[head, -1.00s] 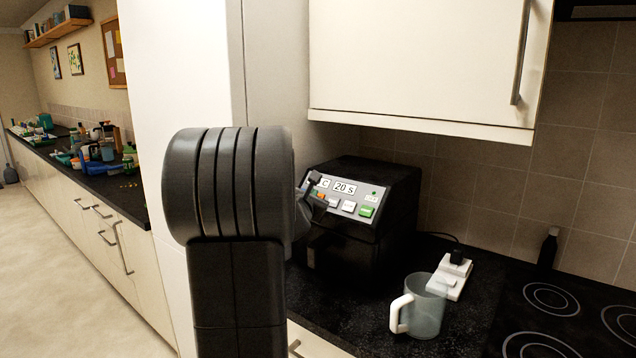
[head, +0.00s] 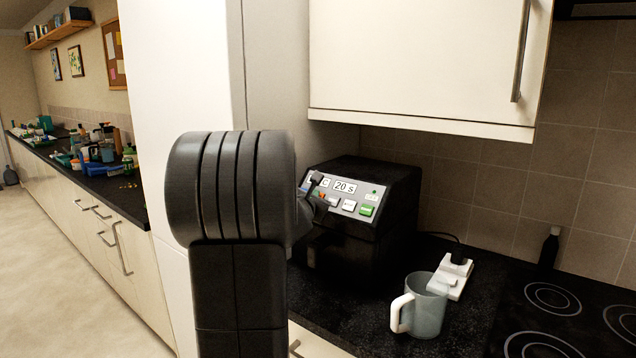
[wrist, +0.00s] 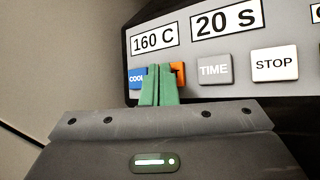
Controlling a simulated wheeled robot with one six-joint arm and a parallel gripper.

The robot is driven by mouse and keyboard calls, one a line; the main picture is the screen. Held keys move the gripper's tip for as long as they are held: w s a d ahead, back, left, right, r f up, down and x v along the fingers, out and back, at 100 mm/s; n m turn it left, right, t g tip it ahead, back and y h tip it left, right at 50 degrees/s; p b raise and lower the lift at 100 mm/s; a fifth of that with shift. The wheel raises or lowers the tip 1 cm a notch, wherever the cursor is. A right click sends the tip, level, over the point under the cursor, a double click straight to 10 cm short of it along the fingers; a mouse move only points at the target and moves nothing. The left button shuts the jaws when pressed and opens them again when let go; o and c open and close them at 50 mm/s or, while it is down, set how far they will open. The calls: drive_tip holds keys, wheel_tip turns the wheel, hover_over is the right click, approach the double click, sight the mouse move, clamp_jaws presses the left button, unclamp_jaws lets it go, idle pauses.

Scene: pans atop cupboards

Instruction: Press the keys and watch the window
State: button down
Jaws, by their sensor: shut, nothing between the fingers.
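A black machine (head: 385,225) with a sloped grey key panel stands on the counter in the head view. In the wrist view its left window (wrist: 155,39) reads 160 C and its right window (wrist: 228,20) reads 20 S. Below are a blue COOL key (wrist: 138,78), an orange key (wrist: 180,73), a grey TIME key (wrist: 214,69) and a white STOP key (wrist: 275,64). A green key (head: 366,210) shows in the head view. My gripper (wrist: 159,70) is shut and empty. Its green fingertips cover parts of the blue and orange keys; I cannot tell whether they touch.
A translucent mug (head: 428,308) with a white handle stands on the counter right of the machine. A white power strip (head: 452,278) with a black plug lies behind it. A hob (head: 560,320) is at the right. A wall cupboard (head: 420,60) hangs above.

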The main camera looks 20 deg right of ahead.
idle(0.3)
drive_tip(key=shift+s+a+r, duration=0.15)
drive_tip(key=shift+a+r, duration=0.1)
drive_tip(key=shift+r, duration=0.1)
drive_tip(key=shift+r, duration=0.1)
idle(0.3)
drive_tip(key=s+a+r+p, duration=0.1)
drive_tip(key=a+r+p, duration=0.1)
drive_tip(key=s+a+r+p, duration=0.1)
drive_tip(key=r, duration=0.1)
drive_tip(key=shift+s+a+p, duration=0.2)
drive_tip(key=shift+s+p, duration=0.1)
drive_tip(key=shift+s, duration=0.05)
drive_tip(key=shift+r, duration=0.1)
idle(0.5)
